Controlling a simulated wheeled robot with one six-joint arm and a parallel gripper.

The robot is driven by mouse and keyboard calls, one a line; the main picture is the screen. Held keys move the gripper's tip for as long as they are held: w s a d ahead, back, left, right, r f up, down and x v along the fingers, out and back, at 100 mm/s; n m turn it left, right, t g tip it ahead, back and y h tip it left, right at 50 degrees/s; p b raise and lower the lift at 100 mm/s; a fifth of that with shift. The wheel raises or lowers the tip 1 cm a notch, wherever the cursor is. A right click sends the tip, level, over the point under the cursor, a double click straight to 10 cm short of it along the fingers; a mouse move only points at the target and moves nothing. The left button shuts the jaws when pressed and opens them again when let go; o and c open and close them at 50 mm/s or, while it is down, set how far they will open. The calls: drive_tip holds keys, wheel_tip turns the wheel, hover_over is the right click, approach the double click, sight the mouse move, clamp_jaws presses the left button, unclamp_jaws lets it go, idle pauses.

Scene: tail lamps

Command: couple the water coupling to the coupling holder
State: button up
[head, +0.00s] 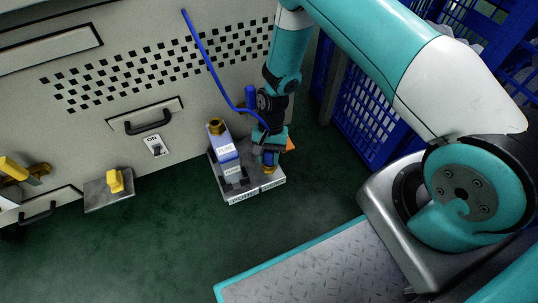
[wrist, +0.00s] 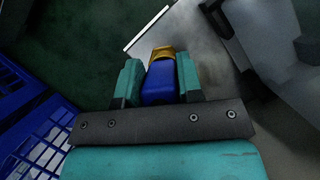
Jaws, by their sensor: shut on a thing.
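My gripper (head: 269,158) points down over the right part of a grey metal base on the floor. It is shut on a blue piece with a yellow end, which I take for the water coupling (wrist: 160,85). In the wrist view the blue body lies between the teal fingers (wrist: 158,80), with the yellow end beyond them. In the head view the yellow end is low, close to the base; I cannot tell if it touches. The grey base (head: 238,196), seemingly the coupling holder, carries a labelled block with a brass-coloured fitting (head: 216,127) to the left of my gripper.
Blue crates (head: 365,100) stand at right.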

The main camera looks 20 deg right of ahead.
drive_tip(key=shift+f, duration=0.1)
idle(0.3)
drive_tip(key=shift+f, duration=0.15)
drive_tip(key=o, duration=1.1)
wheel_tip(320, 180, up, 20)
drive_tip(key=p, duration=0.9)
